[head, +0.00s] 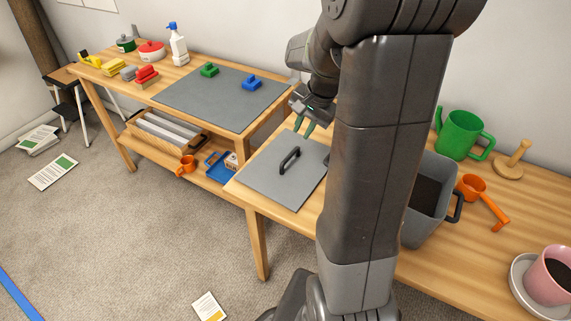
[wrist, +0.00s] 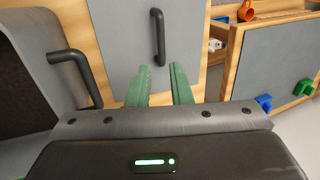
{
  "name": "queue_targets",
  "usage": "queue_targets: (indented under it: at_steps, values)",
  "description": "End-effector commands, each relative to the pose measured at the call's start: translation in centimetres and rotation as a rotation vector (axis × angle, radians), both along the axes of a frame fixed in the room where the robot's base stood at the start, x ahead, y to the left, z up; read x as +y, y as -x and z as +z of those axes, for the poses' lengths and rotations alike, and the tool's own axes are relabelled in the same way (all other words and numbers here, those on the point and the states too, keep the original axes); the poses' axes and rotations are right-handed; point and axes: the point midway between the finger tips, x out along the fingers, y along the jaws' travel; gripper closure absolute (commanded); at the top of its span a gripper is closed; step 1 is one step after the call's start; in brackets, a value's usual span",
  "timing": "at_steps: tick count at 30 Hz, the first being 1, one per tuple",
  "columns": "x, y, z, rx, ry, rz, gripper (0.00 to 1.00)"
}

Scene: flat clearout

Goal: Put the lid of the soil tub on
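The lid (head: 262,178) is a flat grey square with a black bar handle (head: 289,160), lying on the wooden table left of my arm. The soil tub (head: 412,232) is a grey open bin with dark soil inside, standing right of my arm, which hides part of it. My gripper (head: 309,127) has green fingers and is above the lid's far edge. In the wrist view the fingers (wrist: 161,70) are apart with nothing between them. The lid handle (wrist: 160,35) shows just beyond the fingertips, and the tub with its black side handle (wrist: 75,65) is at left.
A green watering can (head: 462,134), an orange scoop (head: 482,197), a wooden stamp-like tool (head: 512,162) and a pink pot (head: 548,275) on a saucer stand at right. Green (head: 209,70) and blue (head: 251,83) blocks lie on the grey mat (head: 195,96) of the left bench.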

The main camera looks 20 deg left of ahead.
Motion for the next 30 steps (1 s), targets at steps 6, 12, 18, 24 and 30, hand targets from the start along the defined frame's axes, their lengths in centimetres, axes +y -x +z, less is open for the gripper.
queue_targets:
  at_steps: [6,12,18,24,30]
  values:
    - [1.1,0.0,-4.0,0.008,0.003,0.0,0.81]
    - [2.1,-0.2,-7.0,0.003,0.003,0.0,0.81]
    - [2.5,-0.3,-8.2,0.002,0.002,0.001,0.81]
    - [3.5,-0.5,-10.6,0.005,0.004,0.0,0.81]
    - [4.1,-0.6,-12.5,0.002,0.002,0.0,0.81]
